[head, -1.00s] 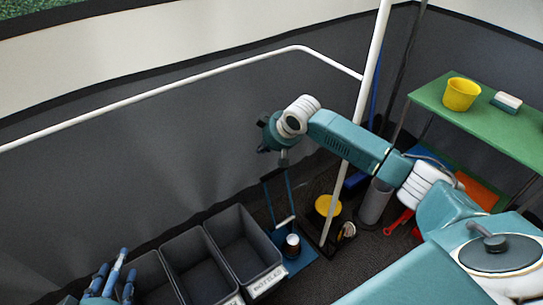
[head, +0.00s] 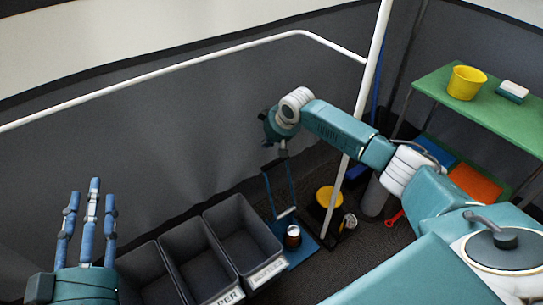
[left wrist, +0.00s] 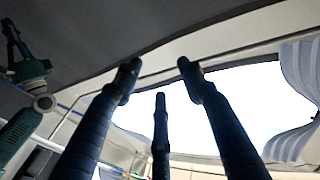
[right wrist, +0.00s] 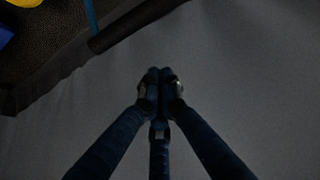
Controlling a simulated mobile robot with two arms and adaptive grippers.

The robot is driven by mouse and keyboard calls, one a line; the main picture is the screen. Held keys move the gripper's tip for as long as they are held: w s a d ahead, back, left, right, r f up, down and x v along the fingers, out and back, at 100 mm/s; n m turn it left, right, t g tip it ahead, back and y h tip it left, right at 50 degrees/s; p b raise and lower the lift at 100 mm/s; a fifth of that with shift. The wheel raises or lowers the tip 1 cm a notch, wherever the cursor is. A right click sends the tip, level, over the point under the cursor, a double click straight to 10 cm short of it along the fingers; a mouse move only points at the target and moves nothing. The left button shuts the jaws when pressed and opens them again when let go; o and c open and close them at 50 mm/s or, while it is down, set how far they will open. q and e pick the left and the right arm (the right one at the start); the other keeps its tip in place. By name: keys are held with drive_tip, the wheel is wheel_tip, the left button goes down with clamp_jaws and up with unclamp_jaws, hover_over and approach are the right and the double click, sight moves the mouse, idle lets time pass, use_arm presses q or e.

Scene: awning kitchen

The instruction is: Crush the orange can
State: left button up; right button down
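A small can with a pale top and an orange-brown side (head: 293,238) stands upright on a blue base plate (head: 301,256) on the floor. A blue frame with two thin uprights (head: 268,190) and a pale crossbar (head: 286,212) rises behind the can. My right gripper (head: 283,152) is above the top of this frame. In the right wrist view its fingertips (right wrist: 160,78) meet with nothing visible between them; a dark bar on a blue strip (right wrist: 130,25) lies beyond them. My left gripper (head: 92,190) points up at the lower left; its fingers (left wrist: 160,75) are spread and empty.
Grey bins (head: 240,212) stand left of the can. A yellow round thing (head: 329,197) and a white pole (head: 365,90) are to its right. A green table (head: 480,100) holds a yellow bucket (head: 466,82). A grey wall (head: 150,150) runs behind.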

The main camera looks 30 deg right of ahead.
use_arm(q)
drive_tip(key=s+r+t+h+b, duration=0.2)
drive_tip(key=s+r+t, duration=0.3)
drive_tip(key=r, duration=0.6)
drive_tip(key=shift+t, duration=0.6)
use_arm(e)
drive_tip(key=shift+s+d+f, duration=0.1)
drive_tip(key=shift+s+f, duration=0.5)
drive_tip(key=shift+f, duration=0.3)
drive_tip(key=shift+s+d+f, duration=0.1)
drive_tip(key=shift+s+f, duration=0.45)
drive_tip(key=shift+f, duration=0.3)
use_arm(q)
drive_tip(key=shift+r, duration=0.1)
drive_tip(key=shift+w, duration=0.1)
